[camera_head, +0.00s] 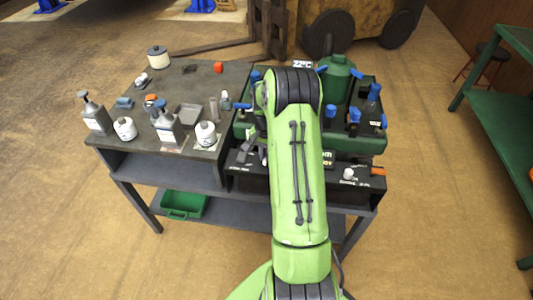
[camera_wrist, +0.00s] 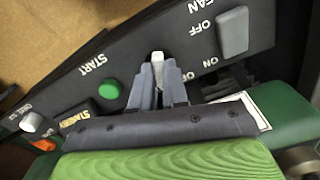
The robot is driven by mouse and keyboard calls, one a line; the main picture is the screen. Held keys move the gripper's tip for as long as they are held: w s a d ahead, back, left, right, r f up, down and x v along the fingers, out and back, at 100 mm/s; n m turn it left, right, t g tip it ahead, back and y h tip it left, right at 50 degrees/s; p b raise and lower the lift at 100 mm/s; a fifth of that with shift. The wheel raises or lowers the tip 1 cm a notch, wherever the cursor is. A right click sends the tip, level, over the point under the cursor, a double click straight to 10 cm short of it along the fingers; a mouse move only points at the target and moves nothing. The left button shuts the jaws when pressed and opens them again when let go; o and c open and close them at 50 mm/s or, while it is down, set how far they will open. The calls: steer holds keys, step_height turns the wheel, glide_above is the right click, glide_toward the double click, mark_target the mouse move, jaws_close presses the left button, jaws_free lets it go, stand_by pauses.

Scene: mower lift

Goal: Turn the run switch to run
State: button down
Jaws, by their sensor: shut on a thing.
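In the wrist view my gripper (camera_wrist: 158,88) is shut on a small white switch lever (camera_wrist: 157,57) on the dark control panel (camera_wrist: 120,60). The grey fingers sit on both sides of the lever and its white tip shows beyond them. I take this lever to be the run switch. The lettering beside it is partly hidden by the fingers, so I cannot read its position.
A white knob (camera_wrist: 32,122) is farther left. In the head view the green machine (camera_head: 355,143) stands behind the panel, and bottles crowd the bench's left.

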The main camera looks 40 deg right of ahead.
steer(key=shift+m, duration=1.2)
steer(key=c, duration=1.1)
jaws_free()
steer(key=shift+c, duration=0.2)
step_height(320, 180, up, 16)
steer(key=p, duration=0.4)
